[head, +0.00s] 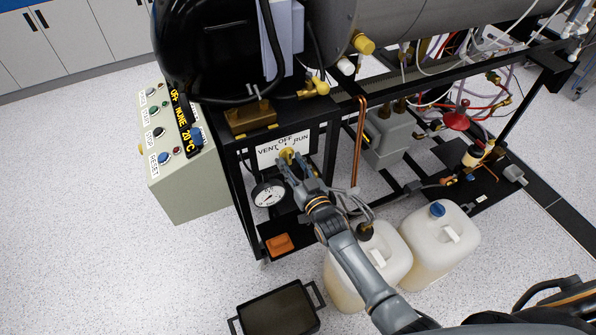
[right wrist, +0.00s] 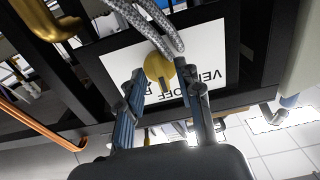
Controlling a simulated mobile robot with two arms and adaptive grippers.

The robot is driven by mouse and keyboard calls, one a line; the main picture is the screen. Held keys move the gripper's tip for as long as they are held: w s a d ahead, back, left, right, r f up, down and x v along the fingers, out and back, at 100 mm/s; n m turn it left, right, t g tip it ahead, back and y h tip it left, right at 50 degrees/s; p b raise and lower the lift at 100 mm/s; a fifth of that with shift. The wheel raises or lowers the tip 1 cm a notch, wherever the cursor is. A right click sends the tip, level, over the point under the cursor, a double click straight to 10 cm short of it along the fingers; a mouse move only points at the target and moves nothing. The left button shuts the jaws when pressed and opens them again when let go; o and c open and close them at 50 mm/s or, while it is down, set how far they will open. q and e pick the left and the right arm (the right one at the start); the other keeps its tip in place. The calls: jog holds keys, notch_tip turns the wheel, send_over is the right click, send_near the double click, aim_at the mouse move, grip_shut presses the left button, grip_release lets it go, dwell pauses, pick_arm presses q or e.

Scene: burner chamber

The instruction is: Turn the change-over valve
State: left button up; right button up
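The change-over valve is a brass-yellow knob (head: 286,153) on a white plate (head: 268,157) marked VENT, OFF and RUN, on the black frame's front. In the head view my right gripper (head: 293,163) is at the knob and partly covers it. In the right wrist view the plate (right wrist: 205,45) appears upside down, and the knob (right wrist: 160,68) lies between the two spread fingers of my right gripper (right wrist: 163,78). The fingers look open, with gaps beside the knob; I cannot tell whether either touches it. My left gripper is not in view.
A pressure gauge (head: 268,193) sits just below the plate. Two white canisters (head: 425,252) stand on the floor near my right arm. A control box (head: 185,185) stands at left, a black tray (head: 278,312) in front. A copper pipe (head: 359,140) runs right of the plate.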

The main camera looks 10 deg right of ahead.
jog(key=s+d, duration=0.2)
jog(key=s, duration=0.9)
jog(key=shift+s+d, duration=0.15)
jog(key=shift+s, duration=0.15)
jog(key=s+d+f+g+h+p, duration=0.1)
jog(key=s+f+g, duration=0.2)
jog(key=s+f, duration=0.5)
jog(key=s+d+f+g, duration=0.1)
jog(key=s+f+g, duration=0.2)
jog(key=f, duration=0.8)
jog(key=s+d+f+g+h+p, duration=0.1)
jog(key=s+f+g, duration=0.2)
jog(key=s+f, duration=0.5)
jog(key=s+d+f+g, duration=0.1)
jog(key=s+f, duration=0.3)
jog(key=s, duration=0.4)
jog(key=s+d+f+g+h, duration=0.1)
jog(key=s+d+f+g, duration=0.1)
jog(key=s+f+g, duration=0.2)
jog(key=s+d+f+g, duration=0.2)
jog(key=s+f, duration=0.3)
jog(key=s, duration=0.6)
jog(key=shift+s+g, duration=0.3)
jog(key=shift+s, duration=0.05)
